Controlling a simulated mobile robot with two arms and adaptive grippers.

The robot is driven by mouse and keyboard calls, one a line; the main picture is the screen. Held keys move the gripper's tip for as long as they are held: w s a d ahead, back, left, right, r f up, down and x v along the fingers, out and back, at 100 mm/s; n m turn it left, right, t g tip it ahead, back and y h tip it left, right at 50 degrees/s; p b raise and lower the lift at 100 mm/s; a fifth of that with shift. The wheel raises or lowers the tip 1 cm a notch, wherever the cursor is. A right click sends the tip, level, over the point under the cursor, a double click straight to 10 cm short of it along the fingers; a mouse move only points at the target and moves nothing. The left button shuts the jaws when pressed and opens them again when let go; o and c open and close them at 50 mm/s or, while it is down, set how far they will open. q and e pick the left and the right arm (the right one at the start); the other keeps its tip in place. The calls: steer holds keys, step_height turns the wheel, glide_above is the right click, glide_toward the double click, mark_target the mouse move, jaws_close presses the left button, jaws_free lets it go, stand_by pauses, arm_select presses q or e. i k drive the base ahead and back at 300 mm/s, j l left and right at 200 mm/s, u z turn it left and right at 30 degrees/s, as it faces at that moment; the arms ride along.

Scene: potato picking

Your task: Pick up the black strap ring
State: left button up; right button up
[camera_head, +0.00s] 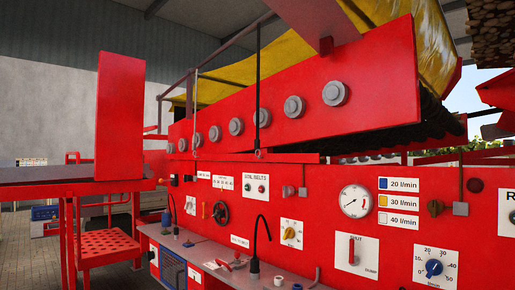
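A thin black strap (257,85) hangs down in front of the red conveyor side beam, near the middle of the view. A small ring-like end (258,153) shows at its bottom, just below the beam. A second thin strap (195,100) hangs further left, with a similar small end. Neither of my grippers is in view, and nothing is seen touching the straps.
The red beam (380,90) with several grey round bolts crosses above a red control panel (330,240). The panel carries a gauge (355,201), knobs and switches. Black curved stalks (255,245) rise from the grey ledge. A red upright plate (119,115) stands left.

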mark_target(256, 142)
steer(key=i+j, duration=0.25)
steer(key=i, duration=0.2)
steer(key=i+j+z, duration=0.15)
steer(key=i, duration=0.35)
steer(key=i+j, duration=0.35)
steer(key=i+z, duration=0.05)
steer(key=i, duration=0.05)
